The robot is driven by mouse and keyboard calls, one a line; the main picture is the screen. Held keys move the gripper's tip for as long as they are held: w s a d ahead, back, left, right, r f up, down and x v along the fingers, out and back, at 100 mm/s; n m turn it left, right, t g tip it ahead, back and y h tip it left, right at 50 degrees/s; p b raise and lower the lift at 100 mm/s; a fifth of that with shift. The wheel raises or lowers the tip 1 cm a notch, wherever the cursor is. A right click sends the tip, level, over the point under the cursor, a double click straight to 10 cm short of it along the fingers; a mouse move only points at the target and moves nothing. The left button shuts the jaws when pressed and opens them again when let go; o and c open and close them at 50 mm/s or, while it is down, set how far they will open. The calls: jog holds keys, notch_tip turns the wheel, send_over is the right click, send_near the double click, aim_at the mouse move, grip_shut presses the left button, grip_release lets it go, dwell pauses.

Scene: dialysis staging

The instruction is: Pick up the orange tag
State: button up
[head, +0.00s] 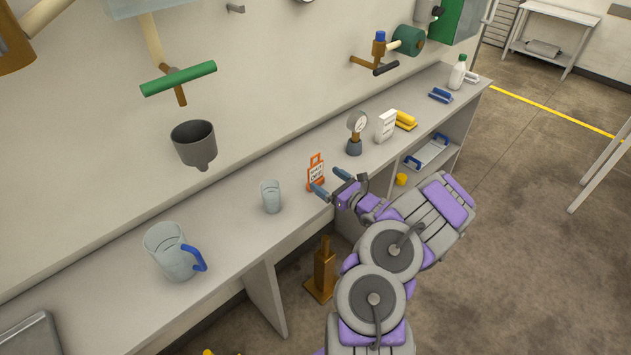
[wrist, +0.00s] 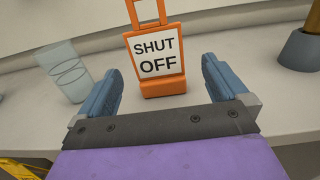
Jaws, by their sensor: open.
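The orange tag (head: 316,171) stands upright on the counter (head: 236,224), with an orange frame, a loop handle on top and a white face. In the wrist view the orange tag (wrist: 157,58) reads "SHUT OFF" and sits on an orange base. My gripper (head: 329,183) is open and empty at the counter's front edge, just in front of the tag. In the wrist view my gripper (wrist: 162,88) has its two blue-grey fingers spread, with the tag beyond and between them. I see no contact.
A clear glass (head: 270,196) stands left of the tag, and a clear jug with a blue handle (head: 172,252) further left. A pressure gauge (head: 355,132) stands to the right, with a white container (head: 386,125) beyond. A grey funnel (head: 194,145) shows above the counter.

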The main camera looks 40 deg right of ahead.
aim_at(316, 175)
jog(key=shift+w, duration=0.45)
jog(key=w, duration=0.1)
jog(key=w+b, duration=0.1)
jog(key=w, duration=0.1)
jog(key=w+f, duration=0.1)
jog(key=shift+w+a+b, duration=0.15)
jog(key=shift+a+b, duration=0.25)
jog(key=shift+w+r, duration=0.15)
jog(key=shift+w, duration=0.2)
jog(key=c, duration=1.1)
jog(key=shift+o, duration=0.2)
jog(key=shift+r, duration=0.1)
